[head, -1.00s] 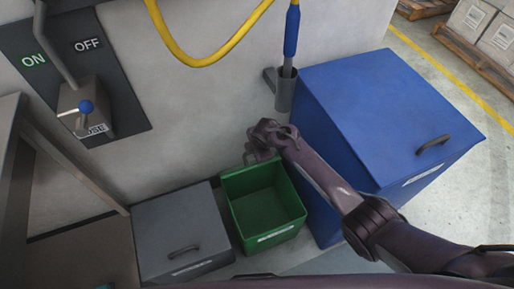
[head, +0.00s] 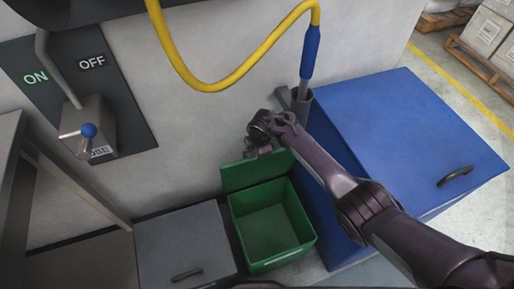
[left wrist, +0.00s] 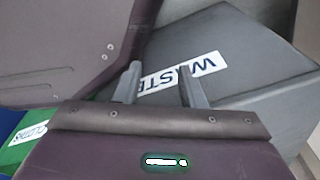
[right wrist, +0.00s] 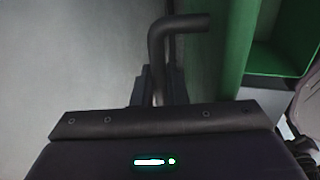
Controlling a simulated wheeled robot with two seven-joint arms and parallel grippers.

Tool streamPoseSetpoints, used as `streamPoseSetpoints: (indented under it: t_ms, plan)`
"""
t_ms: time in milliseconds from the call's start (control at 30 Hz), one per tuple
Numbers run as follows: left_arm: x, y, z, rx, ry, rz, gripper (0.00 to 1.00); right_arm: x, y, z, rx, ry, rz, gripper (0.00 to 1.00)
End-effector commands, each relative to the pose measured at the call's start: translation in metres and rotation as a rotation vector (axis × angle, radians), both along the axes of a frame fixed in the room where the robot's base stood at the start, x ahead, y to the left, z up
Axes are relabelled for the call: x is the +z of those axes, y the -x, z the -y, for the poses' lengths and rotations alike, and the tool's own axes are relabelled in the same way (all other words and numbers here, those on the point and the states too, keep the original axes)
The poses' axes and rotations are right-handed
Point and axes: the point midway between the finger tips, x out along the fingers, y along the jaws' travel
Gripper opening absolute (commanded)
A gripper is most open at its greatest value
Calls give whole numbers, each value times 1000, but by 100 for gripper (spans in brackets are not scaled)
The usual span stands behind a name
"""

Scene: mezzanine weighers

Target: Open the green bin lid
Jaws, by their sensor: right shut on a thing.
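The green bin (head: 272,228) stands open on the floor, its inside showing empty. Its green lid (head: 238,178) is raised and stands up at the bin's back edge, close to the wall. My right gripper (head: 262,150) is at the lid's top, on its far side. In the right wrist view, my right gripper (right wrist: 158,82) is shut on the dark bent handle (right wrist: 178,24), beside the green lid (right wrist: 222,45). My left gripper (left wrist: 158,76) is open and empty in the left wrist view, in front of the grey bin. It does not show in the head view.
The grey bin (head: 183,243), its lid down, stands just left of the green one. The large blue bin (head: 400,130) stands right, also closed. A yellow hose (head: 215,85) hangs above, and a lever box (head: 92,125) is on the wall.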

Motion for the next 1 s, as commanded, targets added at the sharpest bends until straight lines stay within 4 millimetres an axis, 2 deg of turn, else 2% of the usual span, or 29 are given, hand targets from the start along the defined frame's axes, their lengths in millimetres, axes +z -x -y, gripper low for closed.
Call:
streamPoseSetpoints:
  t_ms: [133, 167, 300, 533, 667, 800, 1000]
  plan:
    - [0, 0, 0, 0, 0, 0, 36, 1, -1, 0, -1, -1, 2, 0]
    - [0, 0, 0, 0, 0, 0, 36, 1, -1, 0, -1, -1, 2, 14]
    - [0, 1, 0, 0, 0, 0, 36, 1, -1, 0, -1, -1, 1, 30]
    - [0, 2, 0, 0, 0, -2, 36, 1, 0, 0, 0, 0, 1, 30]
    - [4, 3, 0, 0, 2, 3, 36, 8, 2, 1, -1, -1, 1, 30]
    - [0, 29, -7, -5, -7, -18, 36, 29, 7, 3, 0, -1, 4, 30]
    - [-1, 52, -11, -8, -6, -26, 36, 60, 16, 5, 0, -2, 2, 30]
